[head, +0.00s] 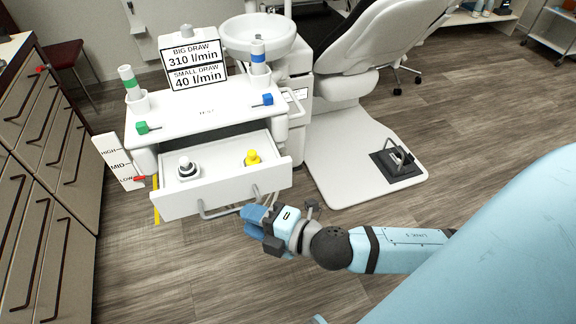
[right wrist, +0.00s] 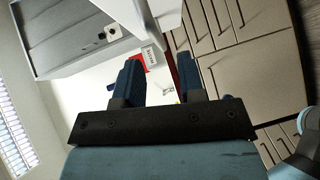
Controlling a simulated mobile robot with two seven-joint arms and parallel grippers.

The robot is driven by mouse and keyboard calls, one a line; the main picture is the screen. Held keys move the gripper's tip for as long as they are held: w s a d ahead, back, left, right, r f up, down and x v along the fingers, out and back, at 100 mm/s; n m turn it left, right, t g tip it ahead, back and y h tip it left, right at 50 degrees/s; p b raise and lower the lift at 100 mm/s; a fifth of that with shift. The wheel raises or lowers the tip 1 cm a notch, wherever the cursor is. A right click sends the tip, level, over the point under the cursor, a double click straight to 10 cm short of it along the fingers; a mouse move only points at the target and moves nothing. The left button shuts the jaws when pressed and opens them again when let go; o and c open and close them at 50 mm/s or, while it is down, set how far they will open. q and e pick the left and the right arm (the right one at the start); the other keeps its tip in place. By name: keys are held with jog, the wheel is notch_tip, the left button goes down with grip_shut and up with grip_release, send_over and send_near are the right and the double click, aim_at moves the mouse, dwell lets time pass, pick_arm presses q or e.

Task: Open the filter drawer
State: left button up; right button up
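The white drawer (head: 225,199) of the cart is pulled out, its front facing me. Inside are a white knob-like piece with a dark base (head: 186,168) and a yellow piece (head: 252,158), standing apart. A grey bar handle (head: 217,213) runs along the lower drawer front. My right gripper (head: 256,217) is just below and in front of the handle's right end. In the right wrist view its two blue fingers (right wrist: 161,82) are apart, with no handle visible between them. I cannot tell whether it touches the handle. My left gripper is not in view.
The cart top (head: 200,112) holds a sign (head: 195,66), two cups with tubes, and green and blue valves. A level board (head: 118,162) stands left. Beige cabinets (head: 40,170) line the left edge; a dental chair (head: 385,40) stands right. Floor in front is clear.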

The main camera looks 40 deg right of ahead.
pick_arm(q)
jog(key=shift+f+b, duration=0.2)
jog(key=shift+b, duration=0.2)
pick_arm(e)
jog(key=v, duration=0.8)
notch_tip(320, 180, down, 16)
jog(key=a+m+g+h, duration=0.1)
jog(key=m+g+h, duration=0.3)
jog(key=m, duration=1.6)
pick_arm(q)
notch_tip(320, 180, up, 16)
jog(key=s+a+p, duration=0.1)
jog(key=p, duration=2.2)
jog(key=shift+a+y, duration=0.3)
pick_arm(e)
notch_tip(320, 180, up, 16)
jog(key=d+h, duration=0.1)
jog(key=shift+s+n+t, duration=0.2)
jog(key=shift+n+t, duration=0.1)
jog(key=shift+t, duration=0.1)
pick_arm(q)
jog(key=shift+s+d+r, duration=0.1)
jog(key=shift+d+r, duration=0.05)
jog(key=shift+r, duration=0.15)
pick_arm(e)
jog(key=shift+d+r, duration=0.1)
jog(key=shift+r, duration=0.1)
